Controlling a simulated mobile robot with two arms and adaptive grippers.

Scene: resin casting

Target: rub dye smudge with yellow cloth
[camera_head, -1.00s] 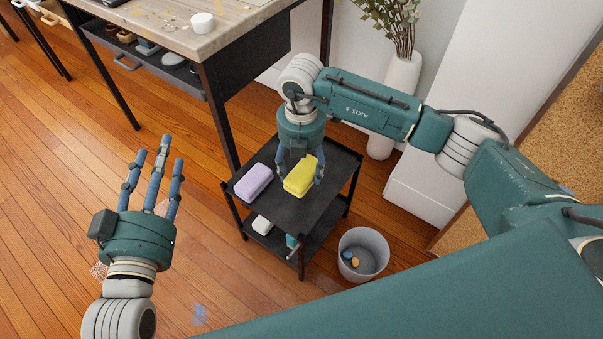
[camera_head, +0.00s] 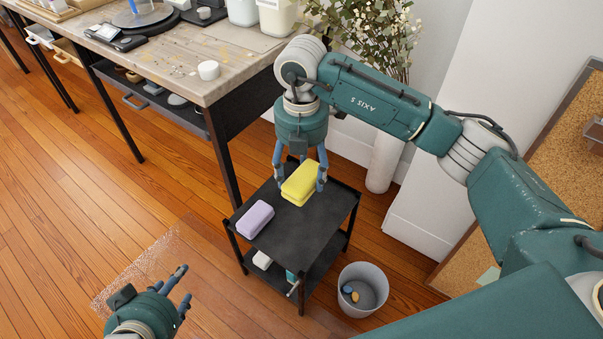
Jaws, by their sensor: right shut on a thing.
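The folded yellow cloth (camera_head: 299,184) is held by my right gripper (camera_head: 301,180), whose blue fingers are shut around its sides. The cloth appears to hang a little above the top shelf of the black cart (camera_head: 292,235). My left gripper (camera_head: 184,285) is low at the left over the floor, its fingers apart and nothing seen between them. The dye smudge is not in view now.
A folded lilac cloth (camera_head: 255,219) lies on the cart's left side. A grey bin (camera_head: 362,290) stands right of the cart. A cluttered workbench (camera_head: 185,62) is behind. A speckled, see-through patch (camera_head: 145,262) shows on the floor. Open wooden floor lies left.

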